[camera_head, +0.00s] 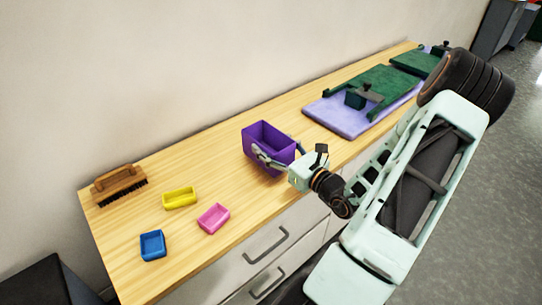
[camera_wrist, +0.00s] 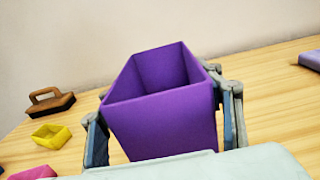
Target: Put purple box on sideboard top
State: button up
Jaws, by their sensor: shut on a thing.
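The purple box (camera_head: 269,146) is an open-topped box, upright over the light wood sideboard top (camera_head: 240,203). My gripper (camera_head: 272,158) is shut on the box, one finger on each side of it. In the wrist view the purple box (camera_wrist: 165,118) fills the middle, between the two fingers of my gripper (camera_wrist: 165,125). Its inside looks empty. Its lower edge is hidden behind my gripper there, so I cannot tell whether it touches the top.
A brush (camera_head: 119,185), a yellow tray (camera_head: 180,198), a pink tray (camera_head: 213,218) and a blue tray (camera_head: 152,245) sit on the left part. A lavender mat (camera_head: 340,120) with green boards (camera_head: 388,88) lies to the right. Bare wood surrounds the box.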

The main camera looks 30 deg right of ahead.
aim_at(268, 147)
jog(key=shift+w+f, duration=0.25)
jog(key=shift+f, duration=0.1)
jog(key=shift+w+d+f+b, duration=0.15)
jog(key=shift+f+b, duration=0.5)
jog(key=shift+f, duration=0.9)
jog(key=shift+f, duration=0.2)
jog(key=o, duration=1.2)
jog(key=shift+c, duration=0.2)
jog(key=shift+r, duration=0.1)
